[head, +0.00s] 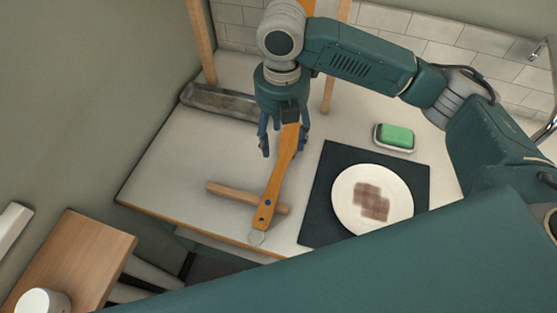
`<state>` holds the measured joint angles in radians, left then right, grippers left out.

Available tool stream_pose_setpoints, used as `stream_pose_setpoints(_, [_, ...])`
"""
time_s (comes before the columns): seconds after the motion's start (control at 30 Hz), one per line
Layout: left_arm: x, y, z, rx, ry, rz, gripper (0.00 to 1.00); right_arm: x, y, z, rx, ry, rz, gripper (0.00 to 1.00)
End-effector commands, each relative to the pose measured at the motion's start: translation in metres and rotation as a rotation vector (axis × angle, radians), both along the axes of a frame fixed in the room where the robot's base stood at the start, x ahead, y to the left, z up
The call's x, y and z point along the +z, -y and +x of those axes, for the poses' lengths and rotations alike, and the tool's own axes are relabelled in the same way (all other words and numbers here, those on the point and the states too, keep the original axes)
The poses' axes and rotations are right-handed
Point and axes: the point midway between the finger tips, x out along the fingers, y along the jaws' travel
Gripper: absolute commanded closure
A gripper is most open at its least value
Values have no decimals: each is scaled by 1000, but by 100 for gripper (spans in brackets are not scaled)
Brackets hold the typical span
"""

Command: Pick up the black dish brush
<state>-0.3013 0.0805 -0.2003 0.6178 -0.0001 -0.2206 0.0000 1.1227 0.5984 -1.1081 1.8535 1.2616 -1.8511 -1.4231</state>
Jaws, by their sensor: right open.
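A brush-like tool with an orange-brown handle (271,193) slants across the counter, its near end resting over a wooden bar. No black dish brush is plainly visible; this tool's far end is hidden behind my right gripper. My right gripper (284,148) is open and points down, with its fingers on either side of the upper handle. I cannot tell whether they touch it. My left gripper is not in view.
A white plate (344,205) with a brown stain lies on a dark mat (322,193). A green sponge (396,136) sits in a dish behind it. A grey trough (217,103) and wooden posts (201,42) stand at the back.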

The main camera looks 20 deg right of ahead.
Motion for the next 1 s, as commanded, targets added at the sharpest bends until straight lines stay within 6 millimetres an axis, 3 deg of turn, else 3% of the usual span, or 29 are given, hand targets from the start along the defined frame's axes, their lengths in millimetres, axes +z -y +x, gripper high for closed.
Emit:
stream_pose_setpoints(0.1, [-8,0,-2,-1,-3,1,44,-13,0,0,0,-1,0,40])
stream_pose_setpoints(0.4, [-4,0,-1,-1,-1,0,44,-54,0,-1,-1,-3,-1,40])
stream_pose_setpoints(0.57, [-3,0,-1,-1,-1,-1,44,-65,-1,-1,0,-1,-1,40])
stream_pose_setpoints(0.83, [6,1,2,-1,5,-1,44,-103,-4,-5,-2,-2,-1,40])
stream_pose_setpoints(1.0, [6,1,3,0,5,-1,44,-115,-4,-4,1,1,-1,40])
